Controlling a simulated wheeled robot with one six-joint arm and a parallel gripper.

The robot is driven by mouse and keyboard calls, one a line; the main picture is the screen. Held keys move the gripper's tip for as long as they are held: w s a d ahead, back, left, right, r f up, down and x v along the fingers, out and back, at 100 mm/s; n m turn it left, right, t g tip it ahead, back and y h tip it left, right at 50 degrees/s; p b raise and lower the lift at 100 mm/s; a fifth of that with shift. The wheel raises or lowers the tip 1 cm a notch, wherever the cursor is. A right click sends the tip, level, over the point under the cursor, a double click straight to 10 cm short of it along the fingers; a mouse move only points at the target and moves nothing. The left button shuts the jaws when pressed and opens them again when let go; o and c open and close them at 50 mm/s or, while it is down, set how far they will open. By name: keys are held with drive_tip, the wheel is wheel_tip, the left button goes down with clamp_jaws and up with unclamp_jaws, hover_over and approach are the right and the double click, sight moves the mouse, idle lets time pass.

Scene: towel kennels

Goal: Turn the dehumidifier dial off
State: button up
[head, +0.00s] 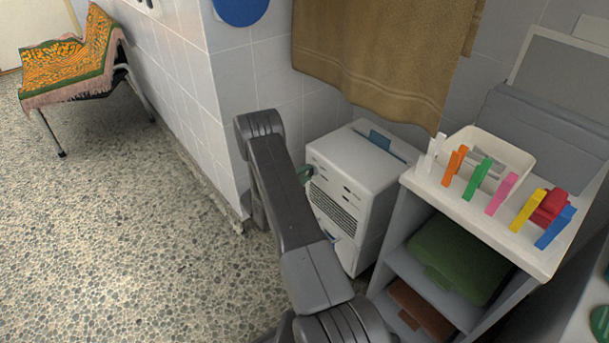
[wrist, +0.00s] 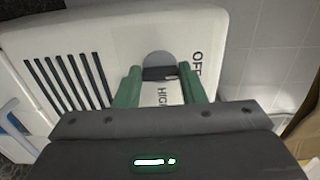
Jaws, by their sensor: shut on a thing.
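The dehumidifier (head: 372,172) is a white box with a dark vent grille, standing on the floor between the tiled wall and a grey shelf unit. In the wrist view its white front (wrist: 95,35) shows sideways, with vent slots and the printed words OFF and HIGH. The grey round dial (wrist: 158,58) has a dark bar and sits between the two green fingers of my gripper (wrist: 159,72). My gripper is shut on the dial. In the head view my gripper (head: 306,173) is at the dehumidifier's front, partly hidden by my arm. Which setting the dial points to is not clear.
The grey shelf unit (head: 395,255) close on the right bears a white bin (head: 515,152) and several coloured clips. A brown towel (head: 375,50) hangs above the dehumidifier. A chair with a patterned cover (head: 65,70) stands far left. The pebbled floor (head: 120,220) is clear.

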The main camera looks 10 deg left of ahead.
drive_tip(key=o, duration=1)
drive_tip(key=p+v, duration=0.2)
drive_tip(key=v, duration=1.2)
drive_tip(key=shift+w, duration=0.1)
drive_tip(key=b+x, duration=0.2)
drive_tip(key=x, duration=1.1)
drive_tip(key=shift+w+d, duration=0.3)
